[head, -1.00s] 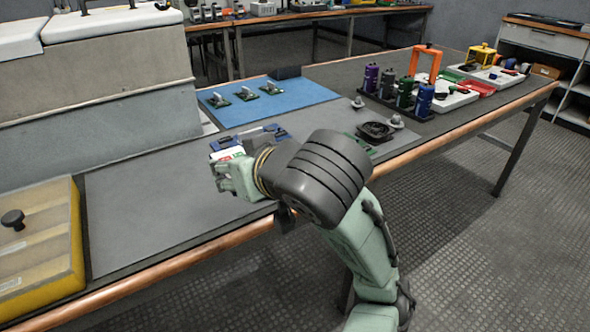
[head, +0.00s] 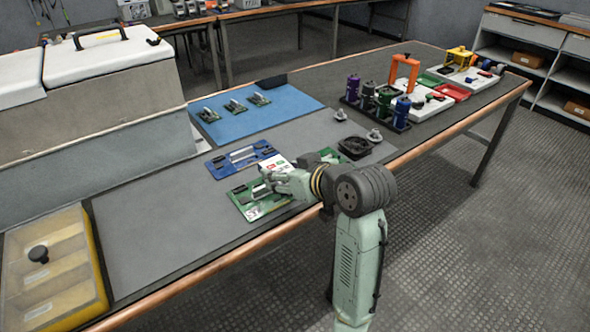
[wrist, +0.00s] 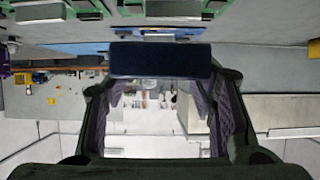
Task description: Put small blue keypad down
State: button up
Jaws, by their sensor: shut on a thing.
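My gripper (head: 265,187) is shut on a small dark blue block, which I take to be the small blue keypad (wrist: 160,60). In the wrist view it lies crosswise between the two fingers. In the head view the gripper hides most or all of it, and I cannot make it out clearly. The gripper is over a green circuit board (head: 250,212) near the front edge of the table. I cannot tell whether the keypad touches anything below it.
A blue board (head: 222,166) lies just behind the gripper. A black coil (head: 355,147) and a rack of capacitors (head: 383,108) stand to the right. A blue mat (head: 270,115) holds several small green boards. The grey mat (head: 150,215) to the left is clear, beside a yellow-edged case (head: 98,285).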

jog(key=shift+w+d, duration=0.85)
jog(key=shift+w, duration=0.05)
jog(key=shift+w+d+f, duration=0.15)
jog(key=shift+f, duration=0.05)
notch_tip(320, 180, down, 3)
jog(key=shift+f+p, duration=0.15)
jog(key=shift+p, duration=0.15)
jog(key=shift+f+b, duration=0.4)
jog(key=shift+f, duration=0.25)
jog(key=o, duration=1.2)
jog(key=shift+r, duration=0.1)
